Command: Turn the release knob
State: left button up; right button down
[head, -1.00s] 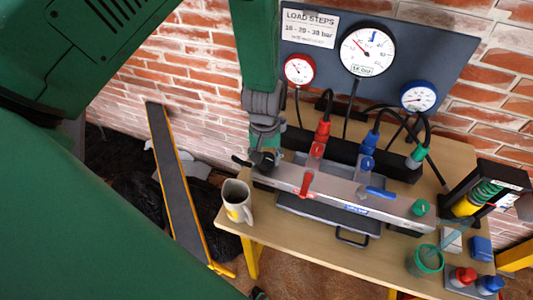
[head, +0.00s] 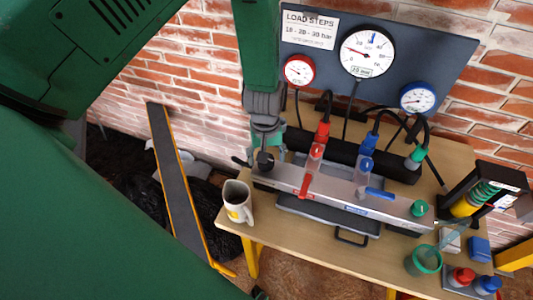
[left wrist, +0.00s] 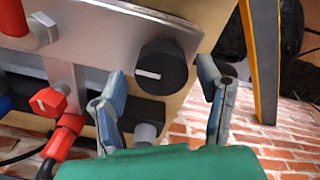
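The release knob seems to be the black round knob (head: 265,161) at the left end of the silver manifold (head: 340,191). It also shows in the left wrist view (left wrist: 162,68) with a white mark pointing left. My left gripper (head: 267,145) is above the knob in the head view. In the left wrist view its two fingers (left wrist: 162,66) are spread apart, with the knob between them in the picture and visible gaps on both sides. Contact is not seen. My right gripper is not in view.
A mug (head: 237,203) stands left of the manifold on the wooden table (head: 310,233). Red (head: 311,173) and blue (head: 379,193) levers sit along the manifold. Hoses run up toward a gauge panel (head: 432,67).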

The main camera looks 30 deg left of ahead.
pick_arm(q)
jog(key=shift+s, duration=0.2)
jog(key=shift+r, duration=0.25)
notch_tip(320, 180, up, 11)
jog(key=shift+r, duration=0.15)
dwell(0.4)
